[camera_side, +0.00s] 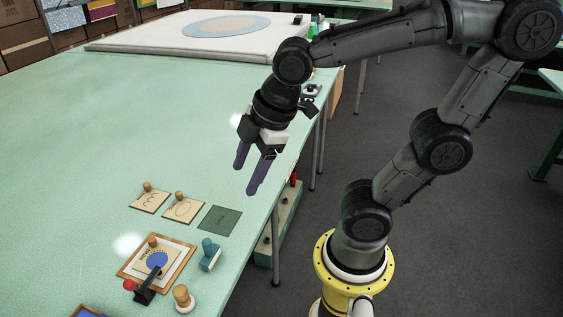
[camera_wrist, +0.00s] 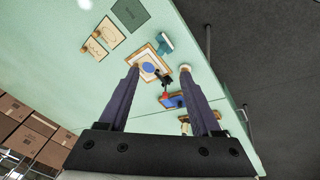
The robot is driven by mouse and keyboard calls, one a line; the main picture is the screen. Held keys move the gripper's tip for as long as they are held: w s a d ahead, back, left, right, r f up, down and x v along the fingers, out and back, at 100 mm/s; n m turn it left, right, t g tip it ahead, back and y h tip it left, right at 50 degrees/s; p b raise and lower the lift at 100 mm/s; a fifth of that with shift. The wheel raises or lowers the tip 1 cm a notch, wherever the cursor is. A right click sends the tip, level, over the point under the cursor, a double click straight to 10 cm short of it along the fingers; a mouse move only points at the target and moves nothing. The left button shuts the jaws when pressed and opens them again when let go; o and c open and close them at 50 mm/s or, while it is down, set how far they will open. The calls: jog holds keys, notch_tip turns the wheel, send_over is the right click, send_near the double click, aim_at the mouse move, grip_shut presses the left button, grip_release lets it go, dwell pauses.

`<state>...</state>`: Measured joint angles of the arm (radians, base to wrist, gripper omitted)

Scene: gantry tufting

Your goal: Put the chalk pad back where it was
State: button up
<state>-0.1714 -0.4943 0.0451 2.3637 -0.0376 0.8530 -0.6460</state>
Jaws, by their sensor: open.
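My gripper (camera_side: 245,178) is open and empty, its two purple fingers pointing down, high above the table near its right edge. A round wooden-knobbed pad (camera_side: 183,298) with a pale base, which looks like the chalk pad, stands on the table at the lower right of a wood-framed board (camera_side: 184,248). I cannot tell for sure that it is the chalk pad. In the wrist view my gripper (camera_wrist: 160,70) is apart from everything, and the pad's knob shows beside the right fingertip.
A red-ended black handle (camera_side: 144,296) lies at the board's front edge. A teal stamp (camera_side: 209,254) stands to its right. Two knobbed tan cards (camera_side: 149,201) (camera_side: 183,211) and a dark green square (camera_side: 219,220) lie behind. The table's left side is clear.

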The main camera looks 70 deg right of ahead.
jog(key=s+d+m+t, duration=0.1)
jog(key=s+d+m, duration=0.2)
jog(key=m, duration=0.6)
jog(key=s, duration=0.2)
jog(key=shift+s+r+m, duration=0.3)
jog(key=shift+d, duration=0.1)
dwell(0.4)
